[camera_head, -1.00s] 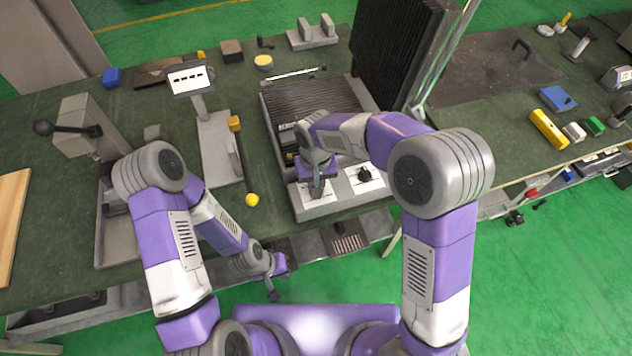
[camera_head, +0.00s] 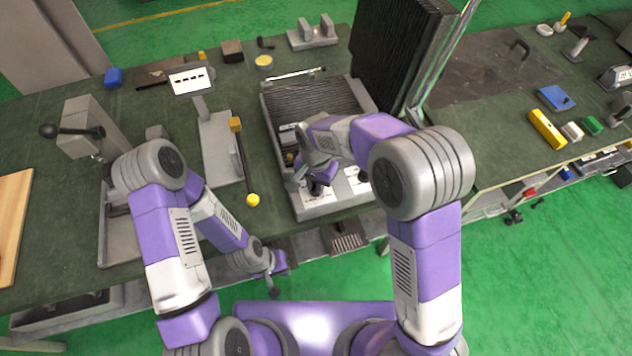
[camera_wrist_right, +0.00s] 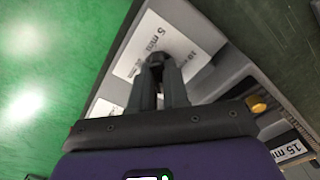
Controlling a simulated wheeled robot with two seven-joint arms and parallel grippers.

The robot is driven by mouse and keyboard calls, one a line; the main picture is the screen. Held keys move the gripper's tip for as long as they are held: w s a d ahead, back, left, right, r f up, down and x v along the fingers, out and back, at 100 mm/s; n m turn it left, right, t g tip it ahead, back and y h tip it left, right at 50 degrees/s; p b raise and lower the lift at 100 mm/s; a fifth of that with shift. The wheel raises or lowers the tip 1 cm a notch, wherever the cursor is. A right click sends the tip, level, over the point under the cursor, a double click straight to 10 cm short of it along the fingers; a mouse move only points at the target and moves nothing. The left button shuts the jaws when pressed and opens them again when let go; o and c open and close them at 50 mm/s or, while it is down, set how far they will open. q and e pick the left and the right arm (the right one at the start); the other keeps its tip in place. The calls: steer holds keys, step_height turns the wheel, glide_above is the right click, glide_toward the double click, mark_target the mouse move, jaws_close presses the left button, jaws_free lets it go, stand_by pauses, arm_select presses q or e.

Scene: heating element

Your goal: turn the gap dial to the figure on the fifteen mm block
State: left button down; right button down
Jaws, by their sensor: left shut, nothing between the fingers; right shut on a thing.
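My right gripper (camera_head: 316,188) is over the left end of the machine's front panel (camera_head: 338,202). In the right wrist view its fingers (camera_wrist_right: 158,66) are shut on a small dark knob, the gap dial (camera_wrist_right: 156,58). The dial stands on a white plate (camera_wrist_right: 130,62) reading "5 mm" and "10 mm"; the fingers hide the rest of its scale, and I cannot tell where the dial points. A grey block labelled "15 mm" (camera_wrist_right: 289,151) lies at the lower right of that view. My left gripper (camera_head: 273,285) is shut and empty in front of the bench, below its edge.
A second black dial (camera_head: 362,174) sits on the panel right of my right gripper. A yellow-ended lever (camera_head: 252,200) stands left of the machine.

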stand_by(0.4)
steer(key=c, duration=1.1)
jaws_free()
step_height(320, 180, up, 8)
steer(key=shift+f+p, duration=0.2)
steer(key=shift+p, duration=0.7)
steer(key=shift+s+f, duration=0.1)
